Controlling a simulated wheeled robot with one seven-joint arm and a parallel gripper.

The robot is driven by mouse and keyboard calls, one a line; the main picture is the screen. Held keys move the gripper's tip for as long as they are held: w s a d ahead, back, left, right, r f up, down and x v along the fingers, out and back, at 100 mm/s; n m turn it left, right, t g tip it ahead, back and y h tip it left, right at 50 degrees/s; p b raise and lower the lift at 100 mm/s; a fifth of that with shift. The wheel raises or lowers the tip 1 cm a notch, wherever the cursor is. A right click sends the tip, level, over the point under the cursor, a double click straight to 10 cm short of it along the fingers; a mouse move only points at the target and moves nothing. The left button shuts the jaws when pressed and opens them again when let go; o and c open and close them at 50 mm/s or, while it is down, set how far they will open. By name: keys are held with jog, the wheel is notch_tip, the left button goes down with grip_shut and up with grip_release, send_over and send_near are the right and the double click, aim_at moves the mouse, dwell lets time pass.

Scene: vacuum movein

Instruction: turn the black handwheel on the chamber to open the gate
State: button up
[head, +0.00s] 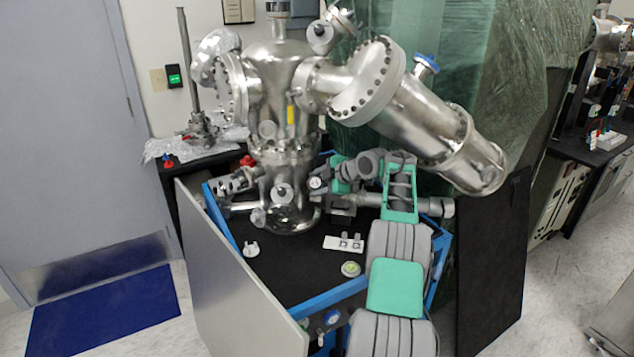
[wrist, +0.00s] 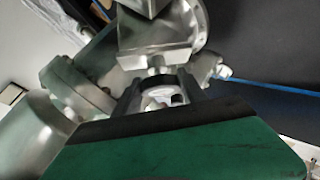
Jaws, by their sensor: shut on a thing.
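The steel vacuum chamber (head: 285,105) stands on a black-topped cart with blue edges. The small black handwheel (head: 316,183) is on the chamber's lower right side, at the tip of my arm. In the wrist view the handwheel (wrist: 162,84) shows as a dark ring with a pale centre, below a metal block. My gripper (wrist: 161,88) has its two dark fingers on either side of the ring and is shut on it. In the head view my gripper (head: 323,183) is small and partly merged with the metal parts behind it. The gate itself cannot be made out.
A large angled steel tube (head: 430,120) hangs above my arm. On the cart top (head: 290,275) lie a white bracket (head: 344,243), a small white part (head: 251,249) and a round gauge-like piece (head: 351,268). A grey panel (head: 235,275) leans at the cart's front left.

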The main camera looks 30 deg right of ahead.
jog(key=shift+f, duration=0.1)
jog(key=o, duration=1.4)
jog(key=shift+c, duration=0.2)
jog(key=b+v, duration=0.1)
jog(key=v, duration=0.7)
jog(key=shift+b, duration=0.3)
